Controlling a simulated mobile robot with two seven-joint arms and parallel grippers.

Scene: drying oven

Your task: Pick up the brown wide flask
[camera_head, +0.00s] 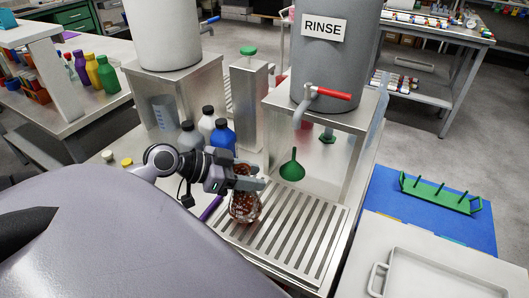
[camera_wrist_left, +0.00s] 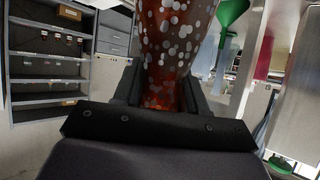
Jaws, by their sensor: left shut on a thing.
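The brown wide flask (camera_head: 243,209) is reddish brown with whitish spots and looks upright at the left edge of the slatted drain tray (camera_head: 290,237). My left gripper (camera_head: 250,180) comes in from the left and is shut on the flask's upper part. In the left wrist view the flask (camera_wrist_left: 172,45) fills the space between the two dark fingers of the left gripper (camera_wrist_left: 160,92). I cannot tell whether the flask's base touches the tray. My right gripper is not in view.
A green funnel (camera_head: 292,170) hangs just right of the gripper, under the RINSE tank (camera_head: 335,65) and its red-handled tap (camera_head: 325,94). Blue, white and grey bottles (camera_head: 222,137) stand behind the arm. A blue mat with a green rack (camera_head: 440,192) lies at right.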

